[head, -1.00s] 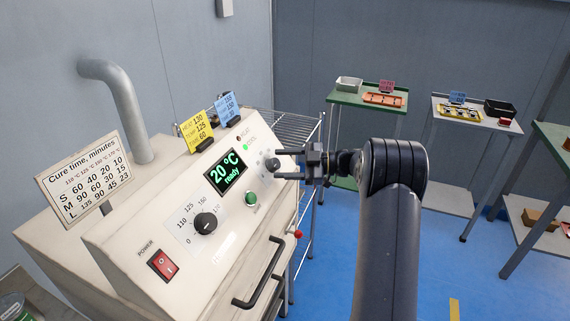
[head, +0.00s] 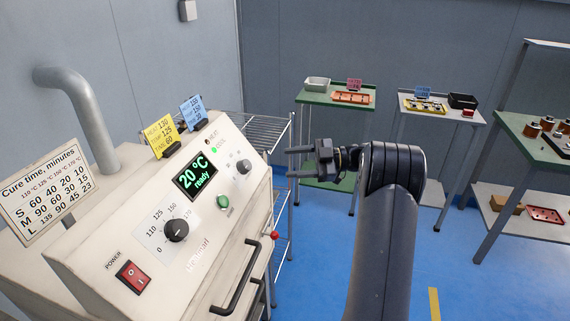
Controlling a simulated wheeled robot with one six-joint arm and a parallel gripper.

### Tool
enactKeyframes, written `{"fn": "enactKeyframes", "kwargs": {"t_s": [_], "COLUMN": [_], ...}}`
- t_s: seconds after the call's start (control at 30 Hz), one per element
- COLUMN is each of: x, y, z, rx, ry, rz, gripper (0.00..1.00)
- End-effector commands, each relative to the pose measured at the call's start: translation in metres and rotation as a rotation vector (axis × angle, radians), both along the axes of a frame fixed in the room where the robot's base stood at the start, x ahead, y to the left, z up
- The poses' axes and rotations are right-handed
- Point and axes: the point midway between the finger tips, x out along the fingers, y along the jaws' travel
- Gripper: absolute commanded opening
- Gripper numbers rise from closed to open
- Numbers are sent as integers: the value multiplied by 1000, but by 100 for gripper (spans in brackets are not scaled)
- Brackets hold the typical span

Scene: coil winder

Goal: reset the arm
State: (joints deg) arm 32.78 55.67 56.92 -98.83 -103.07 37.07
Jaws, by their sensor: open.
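My gripper (head: 298,162) is in the middle of the head view, with its two fingers pointing left. It is open and there is nothing between its fingers. It hangs in the air to the right of the oven's control panel (head: 209,236), apart from the small upper knob (head: 243,166). The panel display (head: 195,175) reads 20 °C ready. My forearm covers part of the floor.
A wire rack (head: 268,130) stands behind the oven. A green cart (head: 362,104) and a grey cart (head: 410,117) stand at the back. A green-topped bench (head: 520,127) is at the right. Blue floor (head: 460,250) between is clear.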

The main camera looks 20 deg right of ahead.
Motion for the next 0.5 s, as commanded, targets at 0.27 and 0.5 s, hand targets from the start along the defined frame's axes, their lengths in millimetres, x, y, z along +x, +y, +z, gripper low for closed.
{"fn": "enactKeyframes", "kwargs": {"t_s": [0.27,0.5], "x": [0,5], "y": [0,18], "z": [0,1], "rx": [0,1], "ry": [0,0], "rz": [0,3], "gripper": [55,55]}}
